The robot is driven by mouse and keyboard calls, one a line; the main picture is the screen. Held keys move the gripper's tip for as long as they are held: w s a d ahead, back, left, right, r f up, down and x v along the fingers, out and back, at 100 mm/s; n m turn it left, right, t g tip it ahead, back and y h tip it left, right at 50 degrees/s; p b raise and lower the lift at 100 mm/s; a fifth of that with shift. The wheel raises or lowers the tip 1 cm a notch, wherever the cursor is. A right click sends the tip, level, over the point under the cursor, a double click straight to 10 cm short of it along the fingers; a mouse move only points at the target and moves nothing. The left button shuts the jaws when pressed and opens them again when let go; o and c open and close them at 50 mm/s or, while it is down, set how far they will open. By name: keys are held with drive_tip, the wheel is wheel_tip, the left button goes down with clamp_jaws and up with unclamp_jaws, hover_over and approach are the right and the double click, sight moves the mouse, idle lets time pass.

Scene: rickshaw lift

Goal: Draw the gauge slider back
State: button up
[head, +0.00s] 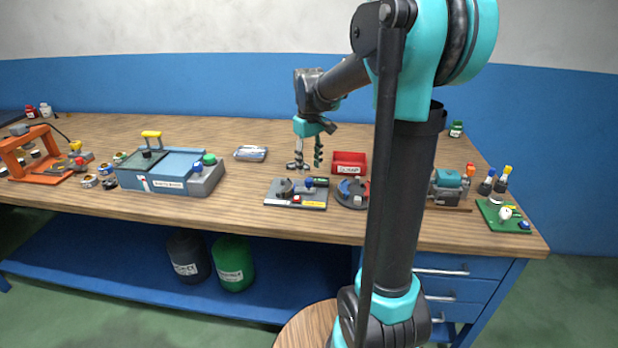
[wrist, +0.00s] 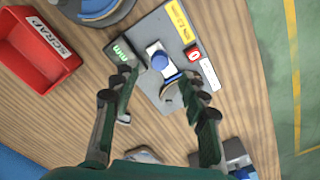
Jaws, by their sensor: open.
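The gauge is a grey plate (head: 278,201) on the bench in the head view, and it fills the upper middle of the wrist view (wrist: 234,62). A blue knob (wrist: 160,62) on a pale block stands on it, beside a dark display marked "mm" (wrist: 124,49); I take the knob to be the slider. The knob also shows in the head view (head: 309,182). A curved part (wrist: 171,90) lies near the knob. My gripper (head: 308,166) is open and empty, above and behind the gauge. In the wrist view its fingers (wrist: 158,82) point toward the knob without visible contact.
A red scrap bin (head: 349,163) and a round grey-blue device (head: 352,190) stand right of the gauge. The gauge has a red button (wrist: 193,53) and yellow label (wrist: 180,24).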

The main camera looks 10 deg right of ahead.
sight(309, 180)
drive_tip(key=shift+f, duration=2.65)
drive_tip(key=shift+c, duration=0.3)
clamp_jaws()
